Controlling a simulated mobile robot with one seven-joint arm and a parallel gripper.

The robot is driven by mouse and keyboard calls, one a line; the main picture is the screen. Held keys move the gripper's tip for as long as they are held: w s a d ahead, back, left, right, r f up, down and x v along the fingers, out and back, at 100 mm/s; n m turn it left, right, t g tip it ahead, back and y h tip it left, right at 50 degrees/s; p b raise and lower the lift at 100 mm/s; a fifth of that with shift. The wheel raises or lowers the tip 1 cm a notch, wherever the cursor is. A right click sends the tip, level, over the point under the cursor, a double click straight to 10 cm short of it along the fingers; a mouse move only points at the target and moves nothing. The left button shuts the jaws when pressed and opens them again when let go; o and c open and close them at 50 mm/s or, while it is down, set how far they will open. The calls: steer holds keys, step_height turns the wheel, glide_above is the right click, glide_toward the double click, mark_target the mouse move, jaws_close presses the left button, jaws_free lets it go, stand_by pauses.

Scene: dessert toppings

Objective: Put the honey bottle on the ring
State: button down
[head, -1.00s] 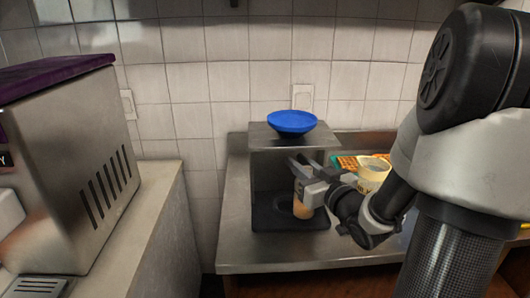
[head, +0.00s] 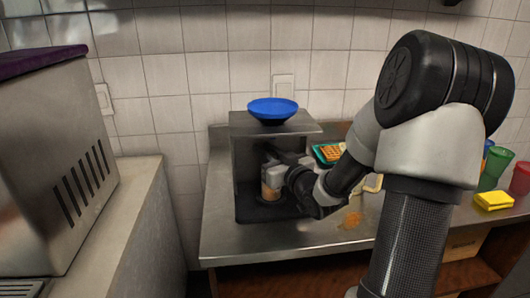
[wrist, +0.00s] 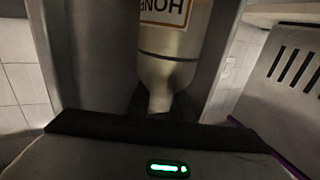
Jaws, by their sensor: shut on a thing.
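The honey bottle (head: 269,191) shows in the head view as a small amber and pale shape inside the open grey metal stand (head: 247,160). My gripper (head: 272,170) reaches into the stand from the right and is shut on the bottle. In the wrist view the bottle (wrist: 175,35) stands out between the fingers, its HONEY label upside down in the picture and its narrowing end towards the palm. The bottle's lower end is low over the stand's dark base (head: 249,214). The ring is not clearly visible there, and I cannot tell whether the bottle touches it.
A blue bowl (head: 272,110) sits on top of the stand. A teal tray with waffles (head: 328,153) lies behind my arm. Green cups (head: 494,167) and a yellow sponge (head: 493,200) are at the right. A large machine (head: 55,150) stands at the left.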

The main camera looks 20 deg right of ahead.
steer(key=shift+f+b, duration=0.25)
steer(key=shift+b, duration=0.05)
steer(key=c, duration=1.6)
jaws_free()
steer(key=shift+r, duration=0.1)
steer(key=s, duration=0.4)
steer(key=s+d+p, duration=0.1)
steer(key=s, duration=0.3)
steer(key=s+p, duration=0.1)
steer(key=s, duration=0.3)
steer(key=shift+d+r, duration=0.15)
